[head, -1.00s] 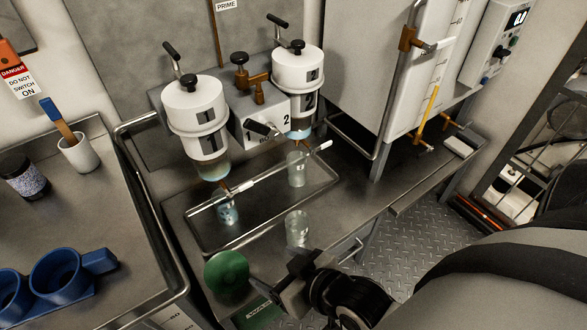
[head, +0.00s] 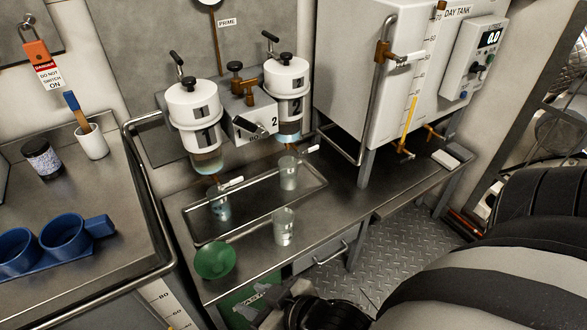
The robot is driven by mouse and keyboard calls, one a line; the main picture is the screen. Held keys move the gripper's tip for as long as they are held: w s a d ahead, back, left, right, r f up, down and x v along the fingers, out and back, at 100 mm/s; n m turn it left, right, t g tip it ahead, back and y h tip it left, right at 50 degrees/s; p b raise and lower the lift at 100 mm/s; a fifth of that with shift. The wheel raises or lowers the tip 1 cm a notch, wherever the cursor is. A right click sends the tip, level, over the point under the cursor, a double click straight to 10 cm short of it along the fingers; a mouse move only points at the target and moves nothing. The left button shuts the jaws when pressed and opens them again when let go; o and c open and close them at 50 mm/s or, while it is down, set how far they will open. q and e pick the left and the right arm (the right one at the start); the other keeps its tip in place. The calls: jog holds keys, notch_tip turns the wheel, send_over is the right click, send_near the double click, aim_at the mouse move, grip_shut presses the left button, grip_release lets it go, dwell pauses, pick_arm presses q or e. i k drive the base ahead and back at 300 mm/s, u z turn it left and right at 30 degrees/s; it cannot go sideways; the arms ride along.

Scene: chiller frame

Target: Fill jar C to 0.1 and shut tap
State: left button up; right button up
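Three clear jars show, and I cannot read a letter on any of them. One jar (head: 220,208) stands in the tray under filter 1 (head: 195,112), with pale blue liquid low in it. A second jar (head: 288,174) stands under filter 2 (head: 287,85). A third jar (head: 284,227) stands on the bench in front of the tray. White-handled taps show below filter 1 (head: 230,183) and filter 2 (head: 307,150); their settings are unclear. My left gripper is out of view.
A green round dish or funnel (head: 215,260) lies at the bench's front left. The metal tray (head: 258,207) has a raised rim. The day tank (head: 372,85) stands at the right. Blue cup holders (head: 66,236) and a white cup (head: 93,142) sit on the left counter.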

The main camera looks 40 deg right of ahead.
aim_at(309, 151)
jog(key=u, duration=0.35)
jog(key=k, duration=0.6)
jog(key=z, duration=1.15)
jog(key=i, duration=1.05)
jog(key=z, duration=0.3)
jog(key=k, duration=0.45)
jog(key=z, duration=1.15)
jog(key=i, duration=0.75)
jog(key=u, duration=2.45)
